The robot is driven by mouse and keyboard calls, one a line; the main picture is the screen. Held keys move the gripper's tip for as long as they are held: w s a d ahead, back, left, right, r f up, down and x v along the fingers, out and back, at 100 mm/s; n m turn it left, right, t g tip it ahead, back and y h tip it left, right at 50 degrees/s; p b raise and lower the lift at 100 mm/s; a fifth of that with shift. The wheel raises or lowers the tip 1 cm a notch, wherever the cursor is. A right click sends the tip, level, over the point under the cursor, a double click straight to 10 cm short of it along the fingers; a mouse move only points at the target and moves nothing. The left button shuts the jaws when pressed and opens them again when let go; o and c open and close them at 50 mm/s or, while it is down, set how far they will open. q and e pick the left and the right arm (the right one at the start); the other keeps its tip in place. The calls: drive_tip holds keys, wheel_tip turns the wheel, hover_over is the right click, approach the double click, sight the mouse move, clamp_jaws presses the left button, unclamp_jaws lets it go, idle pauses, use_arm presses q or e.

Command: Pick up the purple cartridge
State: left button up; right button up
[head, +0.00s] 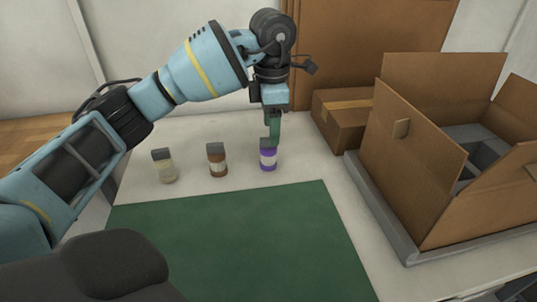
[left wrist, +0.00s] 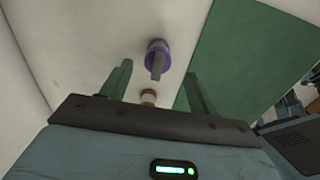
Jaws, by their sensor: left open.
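The purple cartridge (head: 268,160) stands upright on the white table, rightmost in a row of three. It has a purple body, a pale label and a dark grey top. My left gripper (head: 273,133) points down right over it, with the green fingers at its top in the head view. In the left wrist view the purple cartridge (left wrist: 158,50) shows between and beyond the two open green fingers (left wrist: 158,85), which look clear of it. The brown cartridge (head: 217,161) and the yellowish cartridge (head: 164,167) stand to its left. My right gripper is not in view.
A green mat (head: 240,235) covers the table in front of the cartridges. A small closed cardboard box (head: 341,120) stands behind right. A large open cardboard box (head: 405,150) sits on a grey tray (head: 385,225) at the right.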

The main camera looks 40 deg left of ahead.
sight(268, 138)
use_arm(q)
drive_tip(key=shift+s+a+f+b, duration=0.1)
drive_tip(key=shift+a+f+b, duration=0.05)
drive_tip(key=shift+f, duration=1.15)
drive_tip(key=shift+s+a+f+b, duration=0.1)
drive_tip(key=shift+a+f+b, duration=0.05)
drive_tip(key=shift+f, duration=1.15)
drive_tip(key=c, duration=1.1)
